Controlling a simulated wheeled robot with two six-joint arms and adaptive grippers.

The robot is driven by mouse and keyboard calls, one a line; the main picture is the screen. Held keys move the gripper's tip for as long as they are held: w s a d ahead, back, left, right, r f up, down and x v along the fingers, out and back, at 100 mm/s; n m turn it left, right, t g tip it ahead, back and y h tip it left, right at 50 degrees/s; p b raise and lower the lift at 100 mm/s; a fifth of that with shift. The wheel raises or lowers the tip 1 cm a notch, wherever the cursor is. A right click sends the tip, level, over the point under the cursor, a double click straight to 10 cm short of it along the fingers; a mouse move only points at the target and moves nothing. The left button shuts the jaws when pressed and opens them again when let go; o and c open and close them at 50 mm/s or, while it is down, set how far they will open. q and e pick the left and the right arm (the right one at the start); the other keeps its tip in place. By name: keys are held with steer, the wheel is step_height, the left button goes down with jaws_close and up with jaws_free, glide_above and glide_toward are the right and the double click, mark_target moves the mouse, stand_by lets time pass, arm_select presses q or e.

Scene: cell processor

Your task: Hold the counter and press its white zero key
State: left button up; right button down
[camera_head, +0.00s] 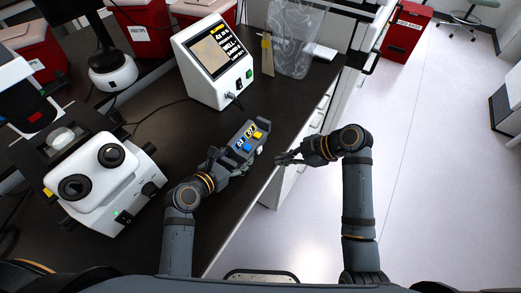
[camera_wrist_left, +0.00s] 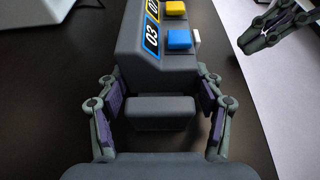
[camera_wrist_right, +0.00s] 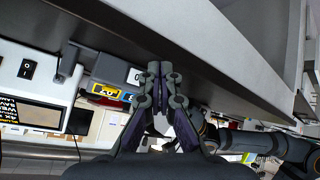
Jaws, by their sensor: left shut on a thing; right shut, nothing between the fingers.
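The counter (camera_head: 239,149) is a grey box with yellow and blue keys and number displays, above the dark bench near its edge. My left gripper (camera_head: 226,160) is shut on it. In the left wrist view my left gripper's fingers (camera_wrist_left: 162,108) press both sides of the grey counter body (camera_wrist_left: 140,75). The white key (camera_wrist_left: 196,37) shows at the counter's right side, beside the blue key (camera_wrist_left: 180,39). My right gripper (camera_head: 280,158) is shut and empty, right of the counter and apart from it. In the right wrist view the counter (camera_wrist_right: 112,68) is partly hidden behind my right gripper (camera_wrist_right: 155,72).
A white device with a screen (camera_head: 222,85) stands behind the counter. A white microscope (camera_head: 100,180) stands at the left. A clear bag (camera_head: 296,38) and red bins are at the back. Open floor (camera_head: 430,170) lies right of the bench.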

mark_target(261, 151)
steer(key=shift+s+f, duration=0.15)
steer(key=s+m+y, duration=0.1)
steer(key=m, duration=0.1)
steer(key=s+f+m+y, duration=0.1)
steer(key=m, duration=0.1)
steer(key=shift+a+y, duration=0.15)
steer(key=shift+y, duration=0.15)
steer(key=s+d+m+t+y, duration=0.1)
steer(key=d+m+t+y, duration=0.1)
steer(key=m, duration=0.8)
steer(key=s+d+m+t+y, duration=0.1)
steer(key=d+m+t, duration=0.4)
steer(key=m, duration=0.6)
steer(key=shift+s+d+m+y, duration=0.3)
steer(key=shift+d+y, duration=0.1)
steer(key=shift+d, duration=0.2)
steer(key=shift+w+a+r, duration=0.1)
steer(key=x, duration=1.4)
